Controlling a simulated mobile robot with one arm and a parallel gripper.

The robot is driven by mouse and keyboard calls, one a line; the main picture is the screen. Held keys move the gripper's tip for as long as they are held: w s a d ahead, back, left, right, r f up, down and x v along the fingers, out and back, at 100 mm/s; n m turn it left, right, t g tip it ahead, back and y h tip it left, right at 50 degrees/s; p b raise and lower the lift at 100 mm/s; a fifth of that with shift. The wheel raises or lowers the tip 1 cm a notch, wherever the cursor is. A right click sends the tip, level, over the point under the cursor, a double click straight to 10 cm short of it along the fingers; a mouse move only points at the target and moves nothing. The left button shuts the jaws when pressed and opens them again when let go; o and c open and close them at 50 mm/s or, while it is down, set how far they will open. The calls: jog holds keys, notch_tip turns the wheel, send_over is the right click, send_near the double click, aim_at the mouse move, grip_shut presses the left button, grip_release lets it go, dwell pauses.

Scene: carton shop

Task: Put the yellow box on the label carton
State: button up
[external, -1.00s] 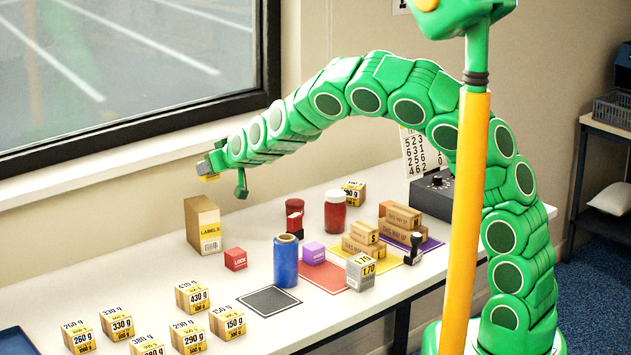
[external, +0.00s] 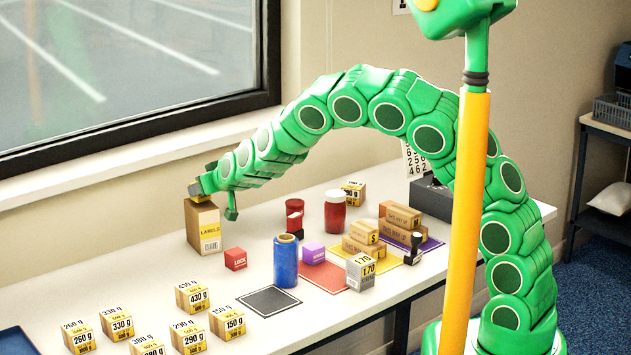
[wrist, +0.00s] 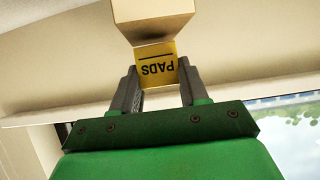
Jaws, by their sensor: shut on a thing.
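The label carton (external: 203,230) is a tall tan box with a yellow LABELS panel, upright at the back of the table below the window. My gripper (external: 205,182) is just above its top, coming from the right. It is shut on a small yellow box (external: 196,192), which sits at the carton's top left edge. In the wrist view the yellow box (wrist: 157,66) reads PADS upside down between my two fingers (wrist: 157,85), and the carton (wrist: 152,20) borders it. I cannot tell whether the box rests on the carton or hangs just above it.
A red lock box (external: 235,259), a blue cylinder (external: 286,262) and red jars (external: 335,212) stand right of the carton. Several weight-marked boxes (external: 192,296) stand at the front left. The wall and window sill (external: 130,175) are close behind.

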jog(key=shift+f, duration=0.4)
jog(key=shift+f, duration=0.15)
jog(key=o, duration=1)
jog(key=shift+d+r, duration=0.1)
jog(key=shift+r, duration=0.1)
jog(key=shift+v, duration=5.95)
jog(key=shift+s, duration=0.1)
